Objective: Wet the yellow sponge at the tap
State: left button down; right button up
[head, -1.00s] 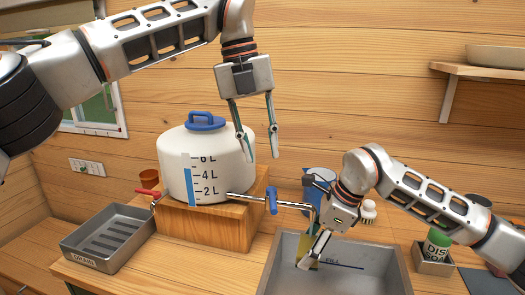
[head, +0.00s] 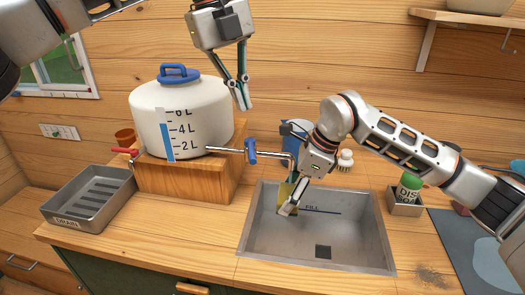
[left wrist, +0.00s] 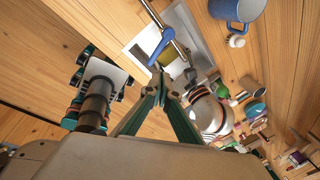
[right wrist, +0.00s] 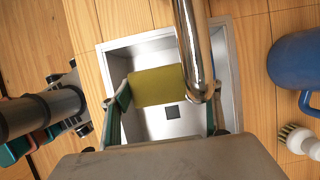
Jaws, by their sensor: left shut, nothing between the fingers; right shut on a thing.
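The yellow sponge (head: 284,194) is gripped by my right gripper (head: 290,210) over the left back part of the sink. In the right wrist view the sponge (right wrist: 157,87) lies between the fingers, beside and partly behind the chrome spout (right wrist: 194,45). The tap pipe (head: 226,150) runs from the white tank (head: 185,100) and carries a blue handle (head: 250,152). No water stream is visible. My left gripper (head: 245,106) is shut and empty, above the tap. In the left wrist view its fingertips (left wrist: 162,76) appear near the blue handle (left wrist: 162,47).
The grey sink (head: 350,255) has a dark drain and a fill line. A drain tray (head: 90,200) stands left of the wooden block (head: 185,185). A blue mug (right wrist: 302,70), a brush (right wrist: 298,140) and a green bottle (head: 410,186) stand around the sink.

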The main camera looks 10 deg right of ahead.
aim_at(251, 151)
jog(key=shift+a, duration=0.1)
pick_arm(q)
jog(key=d+f+n+h, duration=0.1)
jog(key=d+f+n, duration=0.2)
jog(key=f+n, duration=0.8)
jog(key=n, duration=0.2)
jog(key=shift+s+n, duration=0.25)
jog(key=shift+n, duration=0.05)
dwell(0.4)
